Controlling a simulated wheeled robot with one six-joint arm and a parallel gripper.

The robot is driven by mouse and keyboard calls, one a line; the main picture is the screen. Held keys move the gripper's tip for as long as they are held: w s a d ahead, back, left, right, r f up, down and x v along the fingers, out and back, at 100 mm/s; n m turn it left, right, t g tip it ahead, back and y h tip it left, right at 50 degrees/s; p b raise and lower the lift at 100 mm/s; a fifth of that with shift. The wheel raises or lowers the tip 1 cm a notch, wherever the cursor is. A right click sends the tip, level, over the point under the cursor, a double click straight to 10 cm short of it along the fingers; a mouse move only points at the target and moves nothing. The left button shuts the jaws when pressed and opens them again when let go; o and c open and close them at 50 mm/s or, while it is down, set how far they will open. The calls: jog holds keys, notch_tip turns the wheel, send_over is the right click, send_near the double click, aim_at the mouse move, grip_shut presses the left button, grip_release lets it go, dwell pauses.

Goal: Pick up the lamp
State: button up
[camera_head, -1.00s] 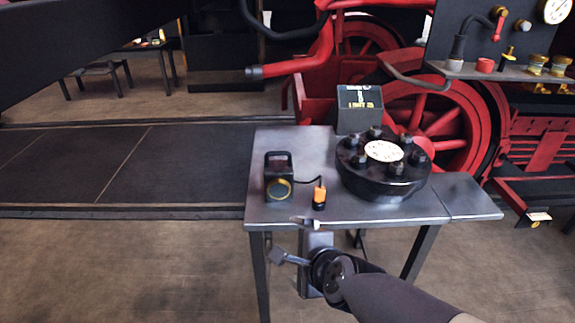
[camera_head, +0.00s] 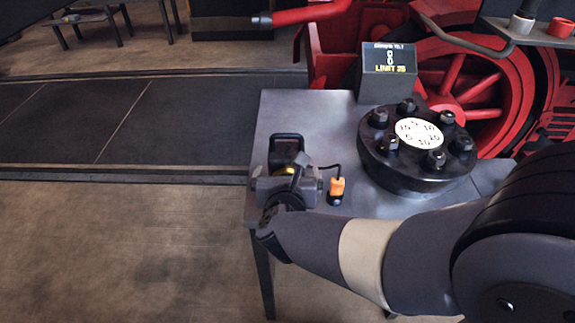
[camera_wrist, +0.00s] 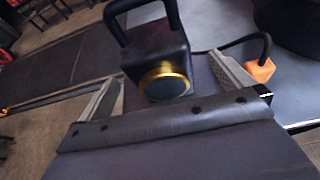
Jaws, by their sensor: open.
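The lamp is a dark box with a loop handle and a brass-ringed round lens. In the head view the lamp (camera_head: 285,147) stands upright at the left of the metal table, its lower part hidden behind my gripper (camera_head: 287,184). In the wrist view the lamp (camera_wrist: 157,52) is just ahead, its lens facing me. My gripper (camera_wrist: 168,90) is open, with one finger on each side of the lamp's lower part. I cannot tell whether either finger touches it.
An orange-topped device (camera_head: 337,190) with a black cable stands right of the lamp. A heavy bolted flange (camera_head: 412,175) and a dark display box (camera_head: 388,75) take up the right of the metal table (camera_head: 285,112). The table's back left is clear.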

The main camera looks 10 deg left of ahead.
jog(key=shift+x, duration=3.5)
jog(key=shift+s+a, duration=0.1)
jog(key=shift+a, duration=0.05)
jog(key=shift+c, duration=0.2)
jog(key=c, duration=1.4)
notch_tip(320, 180, up, 10)
jog(key=p, duration=0.3)
